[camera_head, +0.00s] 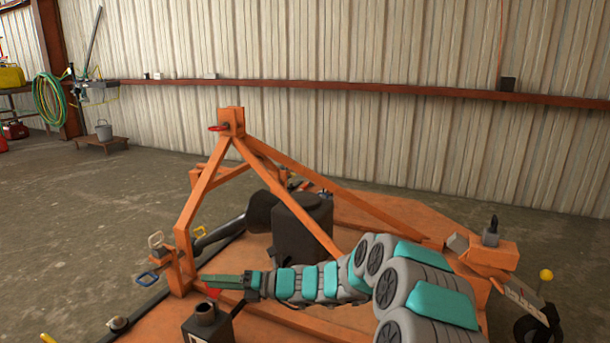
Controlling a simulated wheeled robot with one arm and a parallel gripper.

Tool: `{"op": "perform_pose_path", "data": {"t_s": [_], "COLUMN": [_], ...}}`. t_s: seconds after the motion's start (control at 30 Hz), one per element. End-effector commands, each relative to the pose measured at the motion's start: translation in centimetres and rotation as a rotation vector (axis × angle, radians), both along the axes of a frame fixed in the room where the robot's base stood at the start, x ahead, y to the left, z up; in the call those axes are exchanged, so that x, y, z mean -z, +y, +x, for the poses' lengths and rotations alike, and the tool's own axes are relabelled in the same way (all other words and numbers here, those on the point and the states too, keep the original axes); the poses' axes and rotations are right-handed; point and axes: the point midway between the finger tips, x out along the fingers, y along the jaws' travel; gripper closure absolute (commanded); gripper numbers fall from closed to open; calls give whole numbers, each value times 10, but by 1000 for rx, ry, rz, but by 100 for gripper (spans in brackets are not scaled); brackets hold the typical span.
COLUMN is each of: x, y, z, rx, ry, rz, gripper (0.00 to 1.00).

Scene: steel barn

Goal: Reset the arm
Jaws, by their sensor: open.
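My arm, grey with teal panels, reaches in from the lower right of the head view and lies nearly level toward the left. My gripper (222,282) is at its left end, in front of the lower part of an orange frame (205,190). Its finger is seen side-on, with a small red part just below it. I see nothing held in it. Whether it touches the machine cannot be told from this angle.
A green hose (50,100) and a bucket (104,130) are at the back left. The concrete floor (80,215) at left is clear.

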Motion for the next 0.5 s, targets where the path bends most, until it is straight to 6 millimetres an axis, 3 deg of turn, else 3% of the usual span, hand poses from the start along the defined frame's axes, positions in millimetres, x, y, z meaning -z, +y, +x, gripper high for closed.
{"op": "perform_pose_path", "data": {"t_s": [0.03,0.23,0.5], "x": [-14,-45,-61], "y": [0,-8,-41], "z": [-17,-88,-178], "rx": [-42,-227,-489], "ry": [-76,-395,-812], "rz": [-19,-108,-222], "gripper": [56,56,56]}}
